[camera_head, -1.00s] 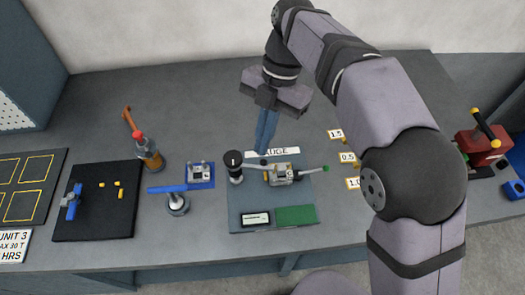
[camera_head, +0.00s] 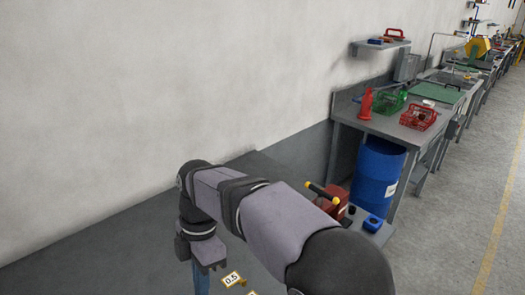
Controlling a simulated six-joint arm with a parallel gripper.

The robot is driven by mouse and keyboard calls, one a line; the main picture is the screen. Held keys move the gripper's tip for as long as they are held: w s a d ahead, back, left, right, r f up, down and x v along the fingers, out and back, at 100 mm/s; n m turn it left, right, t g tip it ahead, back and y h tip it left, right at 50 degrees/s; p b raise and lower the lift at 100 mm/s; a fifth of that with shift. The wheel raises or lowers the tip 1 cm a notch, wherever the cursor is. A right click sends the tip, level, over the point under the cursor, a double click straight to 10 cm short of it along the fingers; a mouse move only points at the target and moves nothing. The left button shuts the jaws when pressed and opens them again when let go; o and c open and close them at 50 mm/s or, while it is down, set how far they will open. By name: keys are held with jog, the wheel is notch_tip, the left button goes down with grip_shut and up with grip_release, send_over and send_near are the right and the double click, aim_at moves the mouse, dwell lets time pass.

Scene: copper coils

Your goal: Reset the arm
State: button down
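My arm reaches in from the bottom right and bends down at the left of its reach. My gripper (camera_head: 202,280) hangs downward over the grey bench (camera_head: 95,250), its blue fingers cut off by the bottom edge of the view. The fingertips are out of view, so I cannot tell whether it is open or shut. No held object shows in the visible part.
A 0.5 label (camera_head: 232,279) lies right of my gripper. Behind my arm are a red device (camera_head: 330,200) with a black handle and a blue block (camera_head: 373,223). A blue barrel (camera_head: 377,178) stands under another bench holding a green basket (camera_head: 389,101) and red basket (camera_head: 419,117).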

jog(key=s+d+f+m+t, duration=0.1)
jog(key=s+d+f+m, duration=0.1)
jog(key=d+m, duration=0.6)
jog(key=s+d+f+m+t, duration=0.1)
jog(key=s+d+f+m, duration=0.1)
jog(key=d+f+m, duration=0.3)
jog(key=s+d+f+m, duration=0.2)
jog(key=d+f+m, duration=0.2)
jog(key=d+m, duration=0.8)
jog(key=d, duration=0.4)
jog(key=shift+m+t+h, duration=0.3)
jog(key=shift+m+t, duration=0.1)
jog(key=c, duration=2.4)
grip_release()
jog(key=shift+c, duration=0.2)
